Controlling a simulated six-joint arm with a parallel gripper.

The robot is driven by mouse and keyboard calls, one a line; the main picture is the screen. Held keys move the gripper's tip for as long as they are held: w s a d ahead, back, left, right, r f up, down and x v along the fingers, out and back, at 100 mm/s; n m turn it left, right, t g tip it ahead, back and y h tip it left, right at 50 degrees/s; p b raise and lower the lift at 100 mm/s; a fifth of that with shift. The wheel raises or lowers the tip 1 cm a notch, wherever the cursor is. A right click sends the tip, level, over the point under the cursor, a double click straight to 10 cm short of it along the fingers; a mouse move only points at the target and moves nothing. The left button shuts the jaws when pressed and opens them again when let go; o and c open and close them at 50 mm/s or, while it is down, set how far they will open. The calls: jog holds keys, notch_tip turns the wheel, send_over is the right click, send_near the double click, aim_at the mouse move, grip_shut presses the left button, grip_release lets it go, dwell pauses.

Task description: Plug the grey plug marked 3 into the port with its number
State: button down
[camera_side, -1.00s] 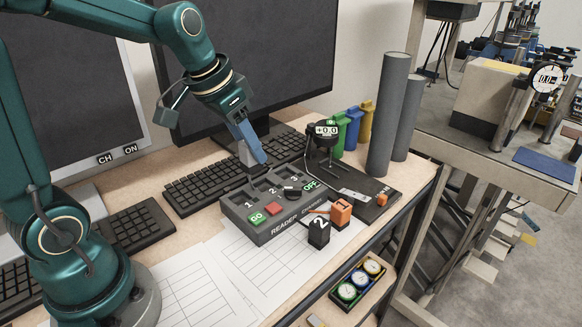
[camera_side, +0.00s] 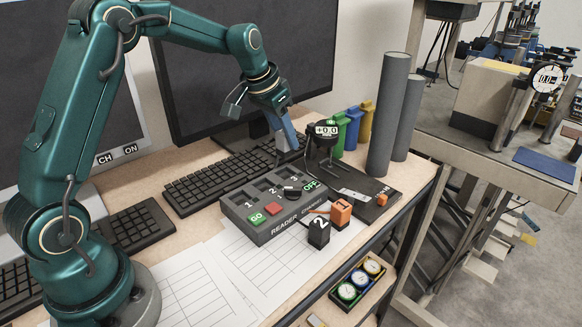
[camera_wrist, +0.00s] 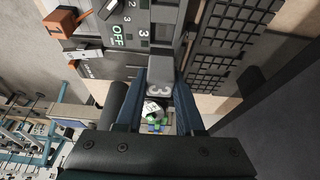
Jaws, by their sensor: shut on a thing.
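In the side view, my gripper (camera_side: 286,143) is above the keyboard's edge, behind and beyond the far right end of the reader box (camera_side: 250,222). The box has ports labelled 1, 2 and 3 in a row; port 3 (camera_side: 272,182) is nearest my gripper. In the wrist view the label 3 (camera_wrist: 144,43) shows just ahead of the plug. The plug's lower end is partly hidden in the side view.
A black plug marked 2 (camera_side: 319,232) and an orange plug marked 1 (camera_side: 341,213) stand in front of the box. A dial gauge (camera_side: 326,132) on a stand is close right of my gripper. Grey cylinders (camera_side: 388,115) stand farther right. A keyboard (camera_side: 205,180) lies behind the box.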

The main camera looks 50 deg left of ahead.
aim_at(285, 153)
jog(key=shift+f, duration=2.25)
jog(key=shift+f, duration=0.85)
dwell(0.9)
jog(key=shift+c, duration=0.2)
grip_release()
jog(key=shift+r, duration=0.15)
jog(key=shift+r, duration=3.35)
jog(key=shift+d, duration=0.1)
